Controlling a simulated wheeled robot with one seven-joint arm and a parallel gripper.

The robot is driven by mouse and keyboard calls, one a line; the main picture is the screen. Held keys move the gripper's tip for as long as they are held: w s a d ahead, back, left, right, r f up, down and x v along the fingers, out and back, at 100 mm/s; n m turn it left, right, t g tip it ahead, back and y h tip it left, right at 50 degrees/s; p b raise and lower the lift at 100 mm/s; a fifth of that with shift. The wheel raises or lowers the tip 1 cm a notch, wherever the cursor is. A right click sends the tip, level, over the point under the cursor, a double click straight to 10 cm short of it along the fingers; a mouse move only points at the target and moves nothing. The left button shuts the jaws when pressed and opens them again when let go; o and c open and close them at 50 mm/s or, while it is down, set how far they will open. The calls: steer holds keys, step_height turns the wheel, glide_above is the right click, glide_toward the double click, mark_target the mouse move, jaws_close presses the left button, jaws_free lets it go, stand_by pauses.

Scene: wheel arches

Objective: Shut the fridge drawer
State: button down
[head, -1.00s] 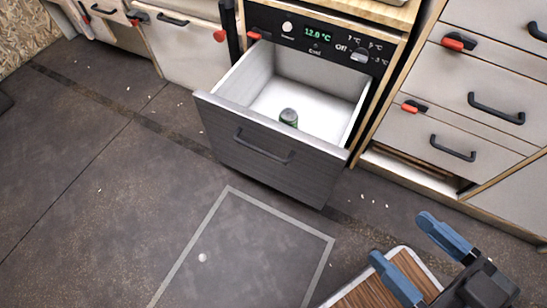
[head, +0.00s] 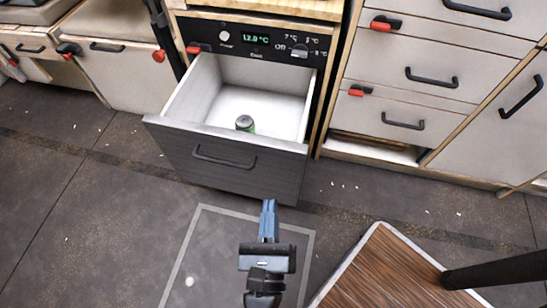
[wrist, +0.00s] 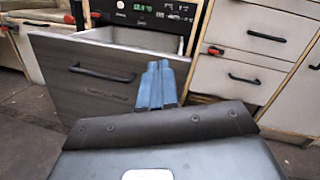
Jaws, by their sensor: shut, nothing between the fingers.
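The fridge drawer (head: 228,165) stands pulled out below a black control panel with a green display. It has a dark grey front, a black bar handle (head: 224,160) and a white inside. A small dark green can (head: 245,123) stands in it. My gripper (head: 268,207) is shut and empty, with blue fingers pointing at the drawer. In the head view it appears just below the lower right of the drawer front. In the wrist view the fingertips (wrist: 160,66) overlap the right end of the drawer front (wrist: 100,85); contact cannot be told.
A wood-topped table (head: 385,272) with a pale rim and a black leg or bar is at the lower right. Cabinet drawers (head: 405,75) with black handles stand right of the fridge.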

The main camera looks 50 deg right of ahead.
step_height(320, 180, down, 3)
steer(key=w+a+m+g+h, duration=0.1)
steer(key=w+a+m+g, duration=0.15)
steer(key=m, duration=0.25)
steer(key=g, duration=0.1)
glide_toward(277, 149)
steer(key=shift+m, duration=0.4)
steer(key=x, duration=0.7)
steer(key=shift+f, duration=0.1)
steer(key=b+x, duration=0.6)
steer(key=x, duration=1.9)
steer(key=shift+d, duration=0.35)
steer(key=shift+a, duration=0.1)
